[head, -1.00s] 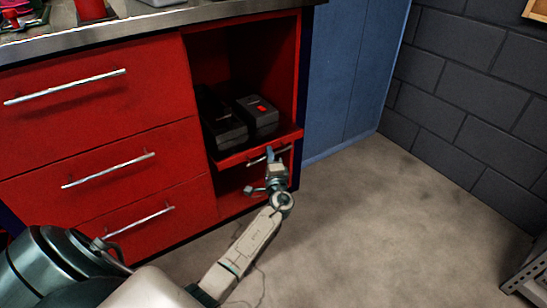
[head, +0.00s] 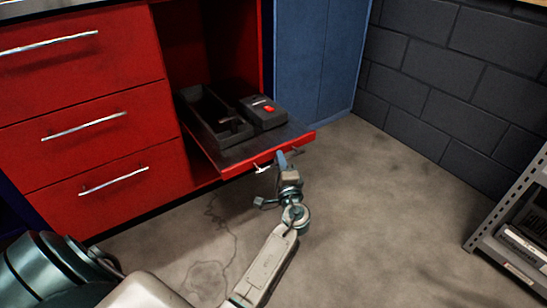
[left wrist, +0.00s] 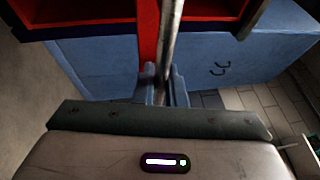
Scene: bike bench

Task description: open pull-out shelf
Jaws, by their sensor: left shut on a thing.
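The pull-out shelf (head: 238,160) sticks out of the red cabinet in the head view, with a red front edge and a dark top. Its metal bar handle (head: 262,168) is on the front edge, partly hidden by my gripper. My left gripper (head: 281,160) is shut on this handle. In the left wrist view the handle (left wrist: 168,40) runs up from between the fingers (left wrist: 162,83), beside the red shelf front (left wrist: 147,35). My right gripper is not in view.
An open black bin (head: 208,117) and a black box with a red button (head: 264,112) stand on the shelf. Closed red drawers (head: 85,125) are at left. A metal rack (head: 510,215) stands at right. The floor (head: 380,220) between is clear.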

